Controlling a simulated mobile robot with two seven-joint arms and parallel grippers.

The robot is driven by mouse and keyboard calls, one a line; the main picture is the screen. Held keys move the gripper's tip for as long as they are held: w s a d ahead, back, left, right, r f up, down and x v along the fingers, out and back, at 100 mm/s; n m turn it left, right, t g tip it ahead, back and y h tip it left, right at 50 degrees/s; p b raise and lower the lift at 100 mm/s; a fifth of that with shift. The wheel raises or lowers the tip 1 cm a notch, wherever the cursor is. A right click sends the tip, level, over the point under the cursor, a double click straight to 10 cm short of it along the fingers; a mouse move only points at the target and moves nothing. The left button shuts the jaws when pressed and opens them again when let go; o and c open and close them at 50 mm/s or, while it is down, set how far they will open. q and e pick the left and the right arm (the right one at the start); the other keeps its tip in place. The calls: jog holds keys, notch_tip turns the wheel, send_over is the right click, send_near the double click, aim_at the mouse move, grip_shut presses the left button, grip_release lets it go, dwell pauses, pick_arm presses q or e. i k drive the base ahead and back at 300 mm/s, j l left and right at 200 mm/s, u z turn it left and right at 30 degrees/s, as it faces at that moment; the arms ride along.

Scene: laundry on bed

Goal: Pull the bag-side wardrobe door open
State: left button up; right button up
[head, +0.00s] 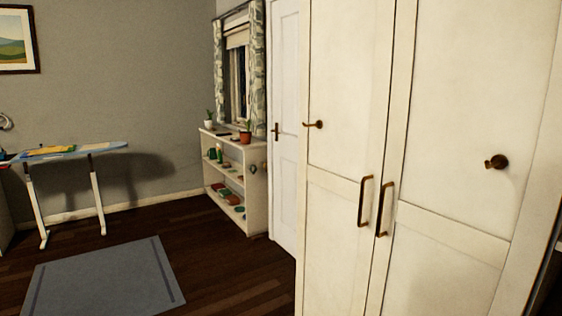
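The white wardrobe fills the right of the head view. Its left door (341,85) and right door (470,110) are both shut, meeting at a narrow vertical seam. Each door has a brown vertical bar handle near the seam: the left handle (364,202) and the right handle (384,209). A brown hook (313,124) is on the left door and a brown round knob or hook (496,162) is on the right door. No bag is visible, so I cannot tell which door is the bag-side one. Neither of my grippers is in view.
A white room door (285,120) stands left of the wardrobe. A low white shelf (256,190) with plants is under the window. A grey rug (105,280) lies on the dark wooden floor (240,280), which is otherwise clear.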

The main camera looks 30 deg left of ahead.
aim_at(346, 51)
jog(key=u, duration=0.65)
